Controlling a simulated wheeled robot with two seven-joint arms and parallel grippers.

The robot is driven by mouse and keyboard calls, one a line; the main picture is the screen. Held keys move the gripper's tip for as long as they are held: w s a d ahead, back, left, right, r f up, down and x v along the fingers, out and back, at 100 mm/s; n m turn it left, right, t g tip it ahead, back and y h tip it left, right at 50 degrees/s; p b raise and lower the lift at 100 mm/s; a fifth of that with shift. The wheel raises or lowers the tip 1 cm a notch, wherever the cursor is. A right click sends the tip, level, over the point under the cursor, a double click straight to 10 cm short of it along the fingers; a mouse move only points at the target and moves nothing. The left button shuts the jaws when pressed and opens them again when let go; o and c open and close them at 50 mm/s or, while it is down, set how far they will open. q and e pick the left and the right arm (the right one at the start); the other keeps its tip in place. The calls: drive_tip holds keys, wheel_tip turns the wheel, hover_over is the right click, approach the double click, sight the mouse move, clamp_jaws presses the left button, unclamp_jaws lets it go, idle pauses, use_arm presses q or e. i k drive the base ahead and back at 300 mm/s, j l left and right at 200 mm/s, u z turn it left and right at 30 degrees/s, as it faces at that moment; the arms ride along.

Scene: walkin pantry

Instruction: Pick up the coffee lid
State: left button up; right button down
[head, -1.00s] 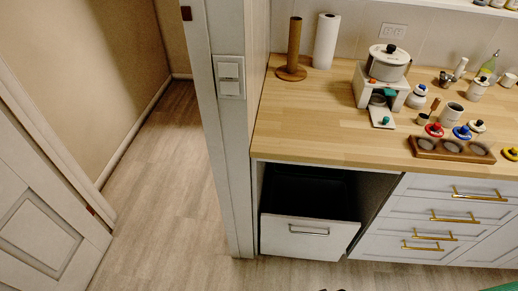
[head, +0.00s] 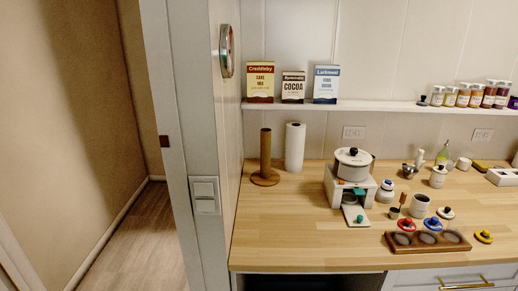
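Several small lids are on the wooden counter (head: 290,235). A red lid (head: 405,226) and a blue lid (head: 432,224) are at the back edge of a wooden tray (head: 462,243) with three round hollows. A white lid with a dark knob (head: 446,213) lies behind the tray. A yellow lid (head: 484,237) lies to the tray's right. No readable label shows which is the coffee lid. Neither of my grippers is in view.
A grey cup (head: 419,206), white jars (head: 438,176) and a small stove with a lidded pot (head: 352,165) stand behind the lids. A shelf (head: 370,106) with boxes and spice jars runs above. The counter's front left is clear. A door frame (head: 178,150) stands left.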

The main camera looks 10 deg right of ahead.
sight(446, 213)
drive_tip(key=i+l+z, duration=0.15)
drive_tip(key=l, duration=0.35)
drive_tip(key=i+l+z, duration=0.15)
drive_tip(key=i+l, duration=0.25)
drive_tip(key=i+l+z, duration=0.15)
drive_tip(key=i+l, duration=0.2)
drive_tip(key=l, duration=0.2)
